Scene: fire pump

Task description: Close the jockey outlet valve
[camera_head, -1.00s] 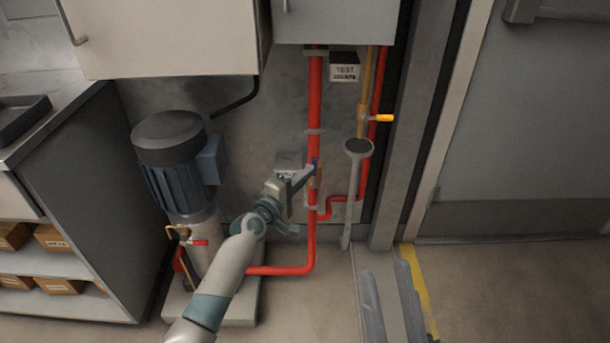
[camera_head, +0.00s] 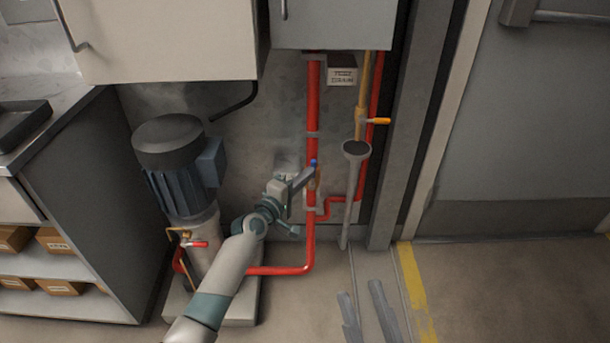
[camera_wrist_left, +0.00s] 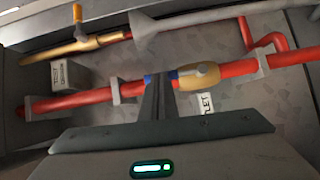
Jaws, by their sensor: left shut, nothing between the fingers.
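The jockey outlet valve has a brass body (camera_wrist_left: 198,76) on the red vertical pipe. In the head view a bit of its blue handle (camera_head: 314,163) shows at my left gripper's tip. My left gripper (camera_head: 309,172) is shut with nothing between its fingers. In the left wrist view its fingers (camera_wrist_left: 158,88) reach the pipe beside the brass body, with blue parts of the handle on both sides of the tips. I cannot tell whether they touch it. My right gripper (camera_head: 368,314) is low in the head view, its two grey fingers apart and empty.
The jockey pump (camera_head: 180,165) stands left of the pipe. A small valve with a red handle (camera_head: 196,244) is at its base. Cabinets (camera_head: 165,40) hang above.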

